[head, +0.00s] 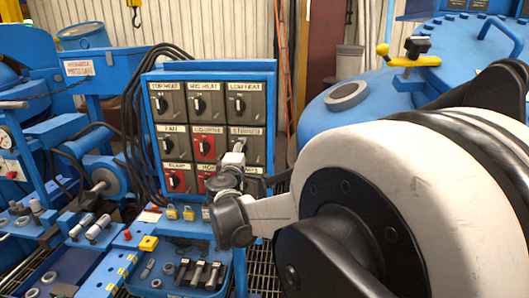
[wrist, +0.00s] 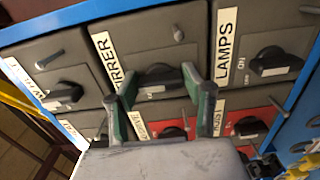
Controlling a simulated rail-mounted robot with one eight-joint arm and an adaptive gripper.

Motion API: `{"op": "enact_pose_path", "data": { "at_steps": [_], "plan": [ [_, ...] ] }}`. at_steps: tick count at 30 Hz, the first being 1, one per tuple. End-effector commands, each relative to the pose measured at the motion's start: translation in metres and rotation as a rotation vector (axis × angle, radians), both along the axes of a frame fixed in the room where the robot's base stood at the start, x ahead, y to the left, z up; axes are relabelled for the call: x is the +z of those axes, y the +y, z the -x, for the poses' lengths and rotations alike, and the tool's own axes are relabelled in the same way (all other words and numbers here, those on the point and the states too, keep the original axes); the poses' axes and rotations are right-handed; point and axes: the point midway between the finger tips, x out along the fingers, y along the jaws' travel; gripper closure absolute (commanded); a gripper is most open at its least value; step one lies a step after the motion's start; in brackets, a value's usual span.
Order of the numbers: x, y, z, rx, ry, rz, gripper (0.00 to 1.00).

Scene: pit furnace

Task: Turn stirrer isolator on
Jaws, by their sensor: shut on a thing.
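The stirrer isolator (wrist: 112,58) is a grey panel square with a white label ending in "IRRER" and a black rotary knob (wrist: 160,75). In the wrist view, which is turned on its side, the knob sits between the fingers of my gripper (wrist: 157,86). The gripper is shut on the knob, its green-sided fingers on either side of it. The knob's on and off marks are too covered to read. In the head view, the stirrer isolator (head: 256,146) is at the right of the middle row, and my gripper (head: 239,148) reaches it from the front, hiding its knob.
The blue cabinet (head: 210,66) holds several other isolators close by, including low heat (head: 245,103), lamps (wrist: 268,65) and red ones (head: 204,147). Small padlocks (head: 188,213) are below. A blue vessel (head: 345,120) stands to the right, and black cables (head: 135,125) hang left.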

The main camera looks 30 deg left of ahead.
Motion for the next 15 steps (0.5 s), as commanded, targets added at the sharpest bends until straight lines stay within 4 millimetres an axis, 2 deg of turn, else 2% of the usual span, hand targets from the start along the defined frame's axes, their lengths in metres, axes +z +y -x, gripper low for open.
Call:
{"op": "enact_pose_path", "data": {
  "at_steps": [4, 5, 8, 15],
  "plan": [
    [-0.0005, -0.0001, 0.0003, 0.000, 0.002, -0.001, 0.82],
    [-0.0005, -0.0001, 0.0003, 0.000, 0.002, -0.001, 0.52],
    [-0.0004, -0.0001, 0.0003, 0.000, 0.000, -0.001, 0.38],
    [-0.0002, -0.0001, 0.0002, 0.000, 0.000, 0.000, 0.36]
  ]
}}
